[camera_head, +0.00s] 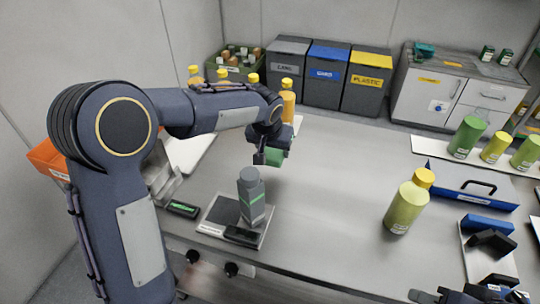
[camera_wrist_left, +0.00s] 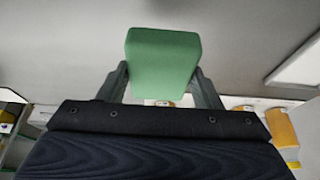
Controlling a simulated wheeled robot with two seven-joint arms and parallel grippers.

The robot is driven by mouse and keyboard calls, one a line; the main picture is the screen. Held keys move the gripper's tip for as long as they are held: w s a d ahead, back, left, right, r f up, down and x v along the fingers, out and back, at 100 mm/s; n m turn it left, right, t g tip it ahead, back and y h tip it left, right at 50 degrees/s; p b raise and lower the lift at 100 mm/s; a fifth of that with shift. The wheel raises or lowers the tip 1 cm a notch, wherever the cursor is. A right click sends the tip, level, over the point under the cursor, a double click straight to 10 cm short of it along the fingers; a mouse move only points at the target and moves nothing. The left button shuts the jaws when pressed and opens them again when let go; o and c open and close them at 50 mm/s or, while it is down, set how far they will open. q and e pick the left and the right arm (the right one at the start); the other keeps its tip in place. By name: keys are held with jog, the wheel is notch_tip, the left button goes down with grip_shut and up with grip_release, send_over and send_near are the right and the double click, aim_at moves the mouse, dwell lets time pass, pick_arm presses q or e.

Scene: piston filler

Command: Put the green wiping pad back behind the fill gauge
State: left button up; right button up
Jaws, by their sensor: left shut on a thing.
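The green wiping pad (camera_head: 273,156) is held between the fingers of my left gripper (camera_head: 271,153), above the table. In the left wrist view the pad (camera_wrist_left: 163,60) sits between the two grey fingers. A small black device with a green display (camera_head: 183,209) lies left of the plate. I cannot tell for sure which of these is the fill gauge. Part of my right gripper (camera_head: 480,294) shows at the bottom right edge.
A green bottle with a yellow cap (camera_head: 407,205) stands on the right. Behind it are a blue case (camera_head: 470,184) and more green bottles (camera_head: 467,137). Yellow-capped bottles (camera_head: 287,102) stand at the back edge. The middle of the table (camera_head: 330,190) is clear.

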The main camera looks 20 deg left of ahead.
aim_at(271, 150)
pick_arm(q)
jog(key=w+f, duration=0.1)
jog(key=w+a+f, duration=0.1)
jog(key=f, duration=0.1)
jog(key=shift+w+a+f, duration=0.1)
jog(key=shift+w+a, duration=0.05)
jog(key=shift+w+f, duration=0.2)
jog(key=shift+f, duration=1.55)
jog(key=shift+f, duration=0.25)
jog(key=o, duration=0.9)
jog(key=shift+r, duration=0.1)
jog(key=shift+o, duration=0.2)
jog(key=shift+s+r, duration=0.1)
jog(key=shift+r, duration=0.4)
jog(key=v, duration=1.1)
jog(key=shift+s+r, duration=0.15)
jog(key=shift+s, duration=0.05)
